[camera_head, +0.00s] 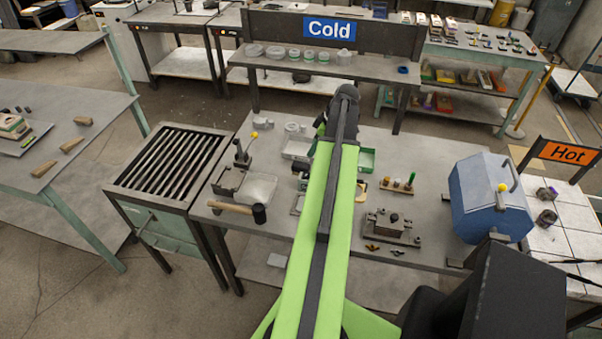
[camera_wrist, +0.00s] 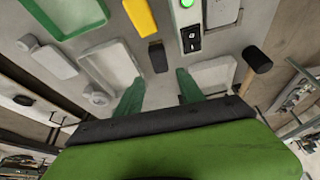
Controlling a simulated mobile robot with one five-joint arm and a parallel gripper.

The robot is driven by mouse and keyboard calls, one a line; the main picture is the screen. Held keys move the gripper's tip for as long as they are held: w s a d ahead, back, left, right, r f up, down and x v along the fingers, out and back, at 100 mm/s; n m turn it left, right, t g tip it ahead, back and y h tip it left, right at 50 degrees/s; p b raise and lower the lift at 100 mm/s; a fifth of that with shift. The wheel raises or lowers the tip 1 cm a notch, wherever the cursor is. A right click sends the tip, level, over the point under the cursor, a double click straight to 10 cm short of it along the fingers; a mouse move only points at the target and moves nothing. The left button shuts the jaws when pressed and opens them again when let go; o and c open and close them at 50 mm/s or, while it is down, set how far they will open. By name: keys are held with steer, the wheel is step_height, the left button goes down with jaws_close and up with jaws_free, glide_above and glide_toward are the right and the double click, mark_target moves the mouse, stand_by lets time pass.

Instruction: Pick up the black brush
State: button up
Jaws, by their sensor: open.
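A small dark block-like object (camera_wrist: 158,56), which looks like the black brush, lies on the grey table in the wrist view. It sits just beyond and between the two green fingertips. My gripper (camera_wrist: 159,78) is open, with nothing between its fingers. I cannot tell its exact height above the table. In the head view my green arm covers the middle of the table, so the brush and the fingertips cannot be made out there.
A yellow object (camera_wrist: 140,16) lies close to the brush. A pale tray (camera_wrist: 110,64), a switch box (camera_wrist: 191,35) and a mallet (camera_wrist: 257,60) surround it. On the table (camera_head: 340,246) also stand a clamp fixture (camera_head: 391,228) and a blue box (camera_head: 487,200) at right.

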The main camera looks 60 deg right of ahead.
mark_target(302, 165)
steer(key=b+x, duration=0.6)
steer(key=x, duration=0.2)
steer(key=shift+f, duration=0.25)
steer(key=shift+w+f+b, duration=0.2)
steer(key=shift+b, duration=0.15)
steer(key=b+x, duration=0.4)
steer(key=x, duration=0.1)
steer(key=shift+f+b, duration=0.1)
steer(key=shift+b, duration=0.3)
jaws_close()
